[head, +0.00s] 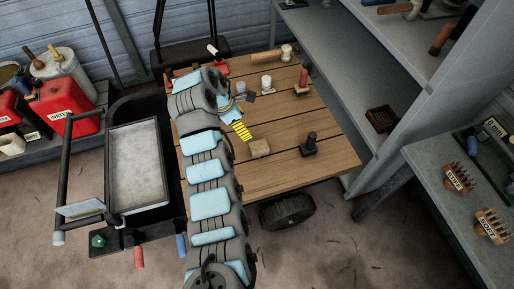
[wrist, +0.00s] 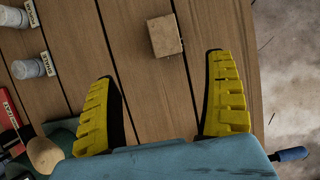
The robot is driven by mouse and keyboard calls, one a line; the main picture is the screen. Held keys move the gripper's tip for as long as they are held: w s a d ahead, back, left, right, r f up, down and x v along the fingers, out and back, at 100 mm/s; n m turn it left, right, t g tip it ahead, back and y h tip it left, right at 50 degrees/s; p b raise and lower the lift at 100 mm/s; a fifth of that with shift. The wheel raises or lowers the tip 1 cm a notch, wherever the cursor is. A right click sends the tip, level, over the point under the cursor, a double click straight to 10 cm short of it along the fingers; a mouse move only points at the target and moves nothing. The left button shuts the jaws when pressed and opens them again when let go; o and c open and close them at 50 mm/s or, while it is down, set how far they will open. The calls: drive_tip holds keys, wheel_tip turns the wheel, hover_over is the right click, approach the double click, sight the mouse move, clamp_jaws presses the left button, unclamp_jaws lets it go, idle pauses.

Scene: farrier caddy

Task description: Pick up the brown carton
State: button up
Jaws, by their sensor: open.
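The brown carton (head: 260,148) is a small tan block on the wooden plank top (head: 208,183) of the cart. In the wrist view the carton (wrist: 165,36) lies on the planks beyond my fingertips, between their lines and nearer the middle. My gripper (wrist: 160,75) has yellow ridged fingers spread wide with nothing between them. In the head view my gripper (head: 245,128) is just up and left of the carton, and only some of its yellow shows. My arm hides part of the cart top's left side.
A dark upright tool (head: 310,145) stands right of the carton. A red-handled item (head: 303,80) and a white-topped jar (head: 266,84) stand farther back. Grey shelving (head: 400,110) borders the cart on the right. A grey tray (head: 140,170) is at left.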

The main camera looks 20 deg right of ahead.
drive_tip(key=b, duration=0.3)
approach(258, 147)
drive_tip(key=x, duration=0.2)
drive_tip(key=d+x, duration=0.1)
drive_tip(key=x, duration=0.2)
drive_tip(key=shift+w+d, duration=0.15)
drive_tip(key=shift+d, duration=0.05)
drive_tip(key=shift+s+f+b, duration=0.2)
drive_tip(key=shift+f+b, duration=0.15)
drive_tip(key=shift+f, duration=0.65)
drive_tip(key=shift+s+f+b, duration=0.2)
drive_tip(key=shift+f+b, duration=0.1)
drive_tip(key=shift+f, duration=0.7)
drive_tip(key=shift+x, duration=0.8)
drive_tip(key=shift+w+d, duration=0.1)
drive_tip(key=c, duration=1.3)
